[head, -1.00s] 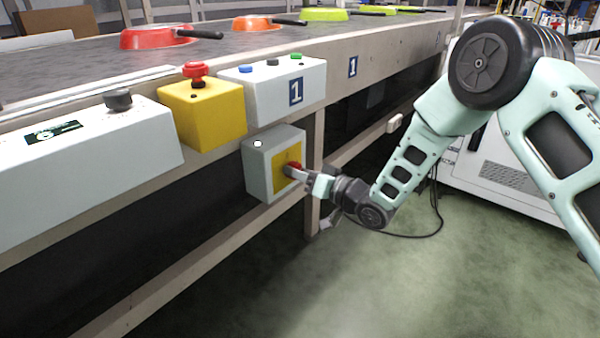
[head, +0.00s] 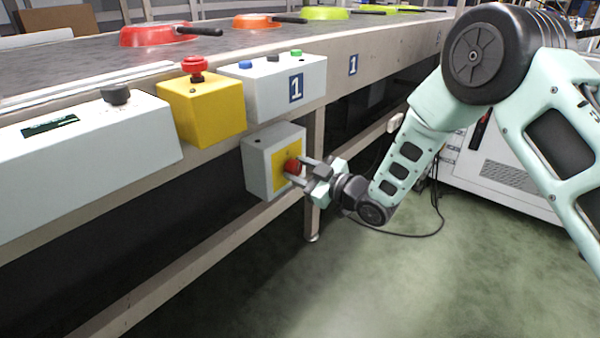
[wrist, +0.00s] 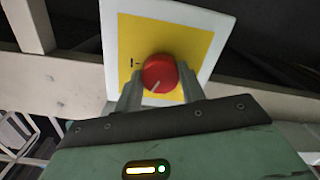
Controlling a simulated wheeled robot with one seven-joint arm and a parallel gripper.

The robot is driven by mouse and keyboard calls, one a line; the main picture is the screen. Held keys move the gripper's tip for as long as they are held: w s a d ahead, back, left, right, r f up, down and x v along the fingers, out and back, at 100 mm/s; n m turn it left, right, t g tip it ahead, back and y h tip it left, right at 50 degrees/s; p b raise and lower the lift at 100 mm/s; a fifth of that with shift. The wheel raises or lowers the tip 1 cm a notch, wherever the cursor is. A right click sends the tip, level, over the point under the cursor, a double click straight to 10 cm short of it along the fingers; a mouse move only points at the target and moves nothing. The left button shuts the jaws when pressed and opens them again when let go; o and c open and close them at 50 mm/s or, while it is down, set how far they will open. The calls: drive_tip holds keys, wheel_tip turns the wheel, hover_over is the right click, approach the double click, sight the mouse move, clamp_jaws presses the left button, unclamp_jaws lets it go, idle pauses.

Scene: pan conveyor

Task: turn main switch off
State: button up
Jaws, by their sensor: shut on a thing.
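The main switch is a red rotary knob (head: 292,166) on a yellow plate (head: 280,173), set in the front of a grey box (head: 258,170) under the conveyor. In the wrist view the round red knob (wrist: 159,72) has a pale line pointing down-left. A small dark mark is on the yellow plate (wrist: 195,42) left of the knob. My gripper (head: 296,171) is shut on the knob, one finger on each side, and its fingers also show in the wrist view (wrist: 159,88).
Above the box are a yellow box (head: 208,120) with a red mushroom button (head: 194,68), a button panel (head: 262,95) marked 1, and a long white panel (head: 90,150) with a dark display. A conveyor leg (head: 314,215) stands close right. Floor in front is clear.

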drive_tip(key=shift+n+b, duration=0.35)
drive_tip(key=shift+n, duration=1.15)
drive_tip(key=o, duration=1)
drive_tip(key=shift+c, duration=0.2)
drive_tip(key=p+v, duration=0.4)
drive_tip(key=v, duration=1.3)
drive_tip(key=shift+s, duration=0.2)
drive_tip(key=shift+d, duration=0.15)
